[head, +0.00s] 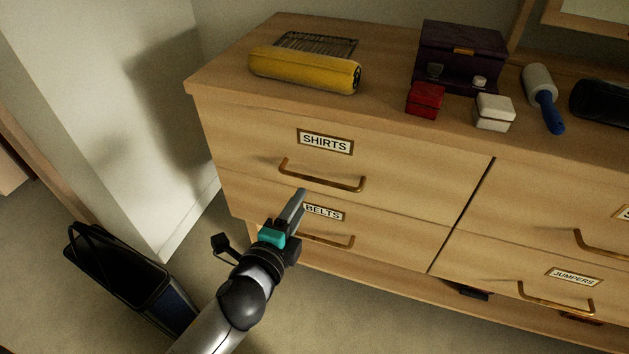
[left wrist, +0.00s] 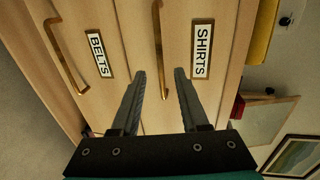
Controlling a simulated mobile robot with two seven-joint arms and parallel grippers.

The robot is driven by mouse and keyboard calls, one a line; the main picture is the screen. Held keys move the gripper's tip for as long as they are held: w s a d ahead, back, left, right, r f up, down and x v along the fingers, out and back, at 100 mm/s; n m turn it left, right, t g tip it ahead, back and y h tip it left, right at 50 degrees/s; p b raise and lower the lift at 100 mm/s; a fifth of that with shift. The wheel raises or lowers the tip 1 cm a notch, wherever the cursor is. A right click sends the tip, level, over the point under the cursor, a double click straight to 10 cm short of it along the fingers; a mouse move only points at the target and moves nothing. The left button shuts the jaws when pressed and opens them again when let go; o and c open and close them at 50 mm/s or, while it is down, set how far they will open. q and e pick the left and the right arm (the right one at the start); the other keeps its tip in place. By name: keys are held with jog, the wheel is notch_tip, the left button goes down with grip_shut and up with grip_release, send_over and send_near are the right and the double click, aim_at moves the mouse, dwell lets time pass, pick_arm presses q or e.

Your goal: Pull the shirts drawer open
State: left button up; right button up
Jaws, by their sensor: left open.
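The shirts drawer (head: 250,140) is the upper left drawer of a wooden dresser, flush with the front, with a "SHIRTS" label (head: 325,141). Its brass bar handle (head: 322,180) also shows in the left wrist view (left wrist: 158,40). My left gripper (head: 303,193) is open and empty just below and in front of this handle. In the left wrist view my gripper's fingertips (left wrist: 160,74) straddle the handle's line of sight; I cannot tell any contact. The arm partly hides the belts drawer (head: 385,238) and its handle below. My right gripper is not in view.
The dresser top holds a yellow roll (head: 303,70), a dark purple box (head: 459,57), a red box (head: 426,99), a white box (head: 494,112) and a lint roller (head: 541,92). A dark bag (head: 125,275) stands on the floor at left. The floor before the dresser looks clear.

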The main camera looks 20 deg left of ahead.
aim_at(314, 181)
pick_arm(q)
jog(key=b+x, duration=0.2)
jog(key=x, duration=0.6)
jog(key=shift+w+b, duration=0.2)
jog(key=shift+b, duration=0.15)
jog(key=shift+b+x, duration=0.35)
jog(key=shift+x, duration=0.55)
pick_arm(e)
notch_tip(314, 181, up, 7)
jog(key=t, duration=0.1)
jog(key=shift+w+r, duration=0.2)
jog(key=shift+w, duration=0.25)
pick_arm(q)
grip_shut()
jog(key=shift+f, duration=0.1)
